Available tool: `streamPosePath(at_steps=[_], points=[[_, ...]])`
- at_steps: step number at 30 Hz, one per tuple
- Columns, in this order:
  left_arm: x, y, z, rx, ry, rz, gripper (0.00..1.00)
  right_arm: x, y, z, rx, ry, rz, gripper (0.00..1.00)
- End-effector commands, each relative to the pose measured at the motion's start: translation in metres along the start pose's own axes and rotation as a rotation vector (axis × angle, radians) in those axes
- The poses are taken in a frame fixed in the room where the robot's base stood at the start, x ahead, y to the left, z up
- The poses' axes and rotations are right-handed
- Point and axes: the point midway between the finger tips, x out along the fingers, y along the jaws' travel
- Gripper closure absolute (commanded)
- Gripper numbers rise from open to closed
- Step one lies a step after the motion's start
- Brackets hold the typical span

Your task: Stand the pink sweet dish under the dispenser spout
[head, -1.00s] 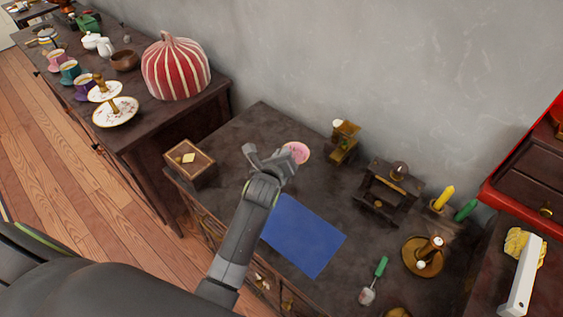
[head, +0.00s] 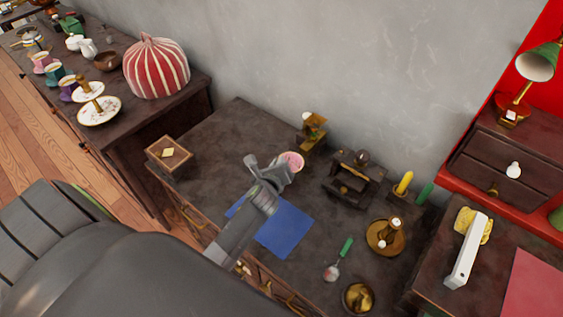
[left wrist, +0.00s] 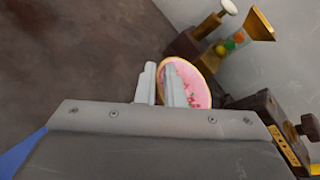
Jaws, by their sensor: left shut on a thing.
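The pink sweet dish (head: 292,161) is small and round. It also shows in the left wrist view (left wrist: 190,82), its pink inside facing the camera partly behind one finger. My left gripper (head: 272,168) is shut on its rim; the fingers also show in the left wrist view (left wrist: 163,80). I cannot tell whether the dish is clear of the table. The brass and wood dispenser (head: 312,130), with coloured sweets in its hopper (left wrist: 227,44), stands just behind and right of the dish. The dish is apart from the spot under its spout. My right gripper is not in view.
A blue mat (head: 285,230) lies in front of the dish. A wooden box (head: 168,153) sits at the table's left edge. Bare tabletop lies left of the dish.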

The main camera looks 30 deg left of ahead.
Motion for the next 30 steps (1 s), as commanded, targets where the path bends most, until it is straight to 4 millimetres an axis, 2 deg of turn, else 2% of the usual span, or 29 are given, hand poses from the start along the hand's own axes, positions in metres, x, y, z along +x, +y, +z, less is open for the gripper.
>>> streamPosePath(at_steps=[1, 4, 14, 30], points=[[0.003, 0.004, -0.006, 0.000, 0.000, -0.001, 1.00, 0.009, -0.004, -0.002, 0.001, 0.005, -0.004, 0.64], [0.005, 0.006, -0.012, 0.000, -0.001, -0.001, 1.00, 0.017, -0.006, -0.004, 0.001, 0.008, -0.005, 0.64], [0.013, 0.017, -0.029, -0.001, 0.000, -0.001, 1.00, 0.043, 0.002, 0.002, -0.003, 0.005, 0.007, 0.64], [0.049, -0.010, -0.023, 0.000, -0.001, -0.002, 1.00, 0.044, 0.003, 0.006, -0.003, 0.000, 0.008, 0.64]])
